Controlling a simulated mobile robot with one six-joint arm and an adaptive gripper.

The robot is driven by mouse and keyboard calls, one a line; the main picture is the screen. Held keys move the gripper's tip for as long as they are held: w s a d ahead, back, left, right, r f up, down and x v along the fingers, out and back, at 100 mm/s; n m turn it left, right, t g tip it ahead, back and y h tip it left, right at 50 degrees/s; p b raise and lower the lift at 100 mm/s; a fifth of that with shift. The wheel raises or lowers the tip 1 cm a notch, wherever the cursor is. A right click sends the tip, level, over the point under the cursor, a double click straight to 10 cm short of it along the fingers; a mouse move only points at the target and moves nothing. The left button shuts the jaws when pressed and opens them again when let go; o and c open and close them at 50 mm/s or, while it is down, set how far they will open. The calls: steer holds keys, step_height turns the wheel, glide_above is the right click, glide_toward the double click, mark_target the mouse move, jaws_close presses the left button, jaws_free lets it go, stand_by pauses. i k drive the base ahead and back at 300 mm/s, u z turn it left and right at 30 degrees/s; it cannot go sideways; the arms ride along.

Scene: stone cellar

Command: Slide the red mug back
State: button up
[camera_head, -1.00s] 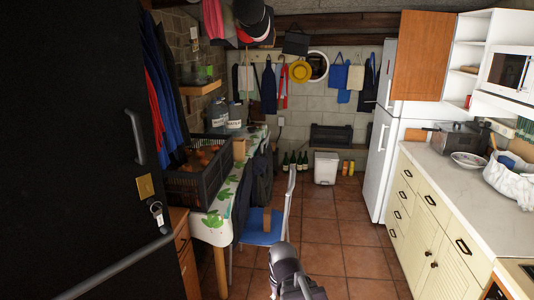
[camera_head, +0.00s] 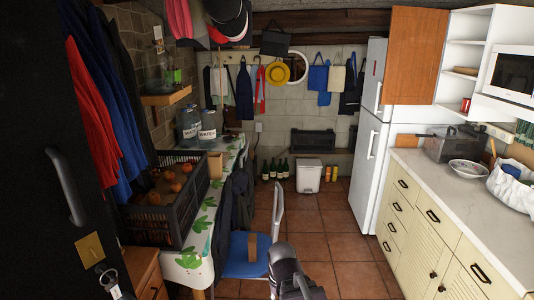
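A small red object (camera_head: 465,104), which may be the red mug, stands on the lower shelf of the open white wall cabinet (camera_head: 464,47) at the upper right. It is too small to make out a handle. Part of my own arm shows at the bottom centre, above the tiled floor and far from the shelf. My gripper's fingers do not show.
A counter (camera_head: 450,195) with a bowl (camera_head: 468,168) and a white bag (camera_head: 512,185) runs along the right. A blue-seated chair (camera_head: 246,254) and a table with a black crate (camera_head: 180,222) stand left. The tiled floor (camera_head: 325,225) between is clear up to a white bin (camera_head: 309,176).

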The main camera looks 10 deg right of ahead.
mark_target(466, 102)
steer(key=z, duration=0.25)
steer(key=i, duration=0.8)
steer(key=z, duration=0.55)
steer(key=i, duration=0.75)
steer(key=z, duration=0.8)
steer(key=i, duration=0.85)
steer(key=z, duration=0.4)
